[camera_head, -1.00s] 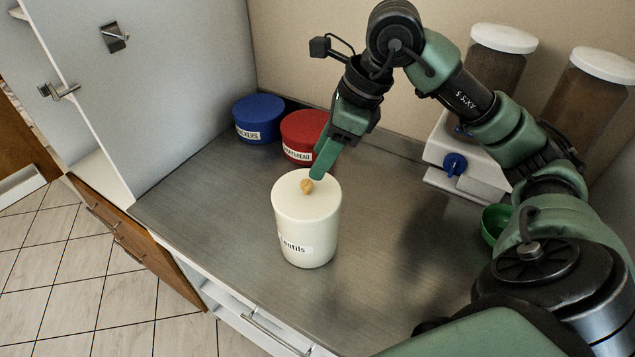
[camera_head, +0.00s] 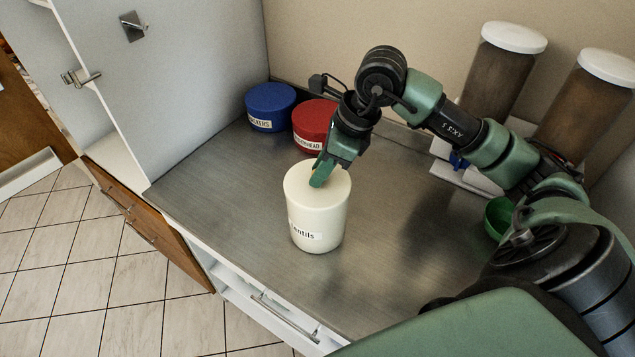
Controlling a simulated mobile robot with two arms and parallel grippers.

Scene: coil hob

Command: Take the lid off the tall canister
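The tall canister (camera_head: 318,228) is cream white with a "Lentils" label and stands upright on the metal counter. Its cream lid (camera_head: 300,192) sits on top, and no gap shows between lid and canister. My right gripper (camera_head: 319,180) points down at the middle of the lid, its green fingertip at the lid's top. The lid's small knob is hidden behind the fingers. I cannot tell whether the fingers are closed around it. My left gripper is not in view.
A blue canister (camera_head: 270,106) and a red canister (camera_head: 313,122) stand behind, near the cabinet wall. At the right are dispensers (camera_head: 492,75) with white lids and a green bowl (camera_head: 497,217). The counter (camera_head: 225,185) is clear left and front of the tall canister.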

